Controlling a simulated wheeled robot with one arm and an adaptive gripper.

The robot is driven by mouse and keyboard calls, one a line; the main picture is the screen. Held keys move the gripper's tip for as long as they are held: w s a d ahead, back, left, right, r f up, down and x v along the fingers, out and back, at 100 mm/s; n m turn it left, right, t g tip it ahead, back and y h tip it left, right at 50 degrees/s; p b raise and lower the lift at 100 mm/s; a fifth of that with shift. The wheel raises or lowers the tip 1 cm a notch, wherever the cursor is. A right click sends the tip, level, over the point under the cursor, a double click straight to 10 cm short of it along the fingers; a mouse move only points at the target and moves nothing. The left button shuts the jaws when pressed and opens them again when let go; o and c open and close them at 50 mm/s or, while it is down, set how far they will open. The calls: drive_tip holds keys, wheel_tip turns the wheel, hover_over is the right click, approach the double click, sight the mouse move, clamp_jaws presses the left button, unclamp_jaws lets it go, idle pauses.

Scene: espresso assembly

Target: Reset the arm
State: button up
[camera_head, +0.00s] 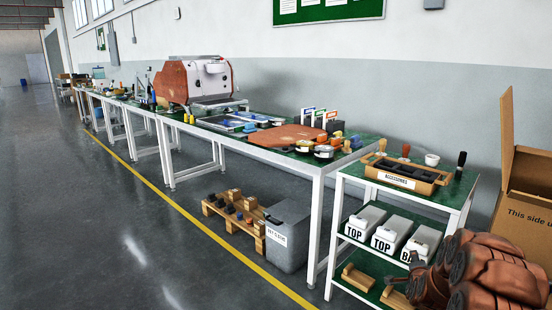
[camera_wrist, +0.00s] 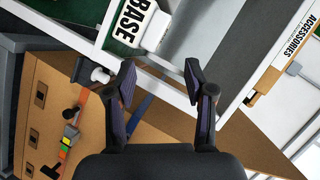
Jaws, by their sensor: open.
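My arm (camera_head: 490,274), copper-brown, is folded at the lower right of the head view, in front of the accessories cart and the open cardboard box. My gripper (camera_wrist: 160,80) shows in the wrist view with its two dark fingers spread apart and nothing between them. It cannot be made out clearly in the head view. Beyond the fingers in the wrist view are a white bin marked BASE (camera_wrist: 146,26) and the white cart frame (camera_wrist: 182,72). The fingers hold none of these.
The accessories cart (camera_head: 465,195) carries a wooden tray (camera_head: 430,188) on top and white bins (camera_head: 386,236) below. A cardboard box (camera_head: 527,205) stands open at right. A long workbench (camera_head: 317,168) with an espresso machine (camera_head: 212,77) runs leftward. The floor (camera_head: 80,210) at left is clear.

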drive_tip(key=s+a+r+n+g+y+p, duration=0.3)
drive_tip(key=s+a+r+n+p, duration=0.3)
drive_tip(key=a+r, duration=0.45)
drive_tip(key=s+a+r+n+g+y+p, duration=0.25)
drive_tip(key=s+a+r+p, duration=0.25)
drive_tip(key=s+a+r, duration=0.55)
drive_tip(key=s+a+r+n+g+p, duration=0.3)
drive_tip(key=s+r+p, duration=0.1)
drive_tip(key=s, duration=0.8)
drive_tip(key=s+a+r+n+g+p, duration=0.3)
drive_tip(key=s+r, duration=0.4)
drive_tip(key=s, duration=0.4)
drive_tip(key=s+a+r+n+g+p, duration=0.3)
drive_tip(key=s+a+r+p, duration=0.1)
drive_tip(key=s, duration=0.8)
drive_tip(key=shift+s+a+r+n+p, duration=0.35)
drive_tip(key=shift+r+p, duration=0.1)
drive_tip(key=shift+r, duration=0.4)
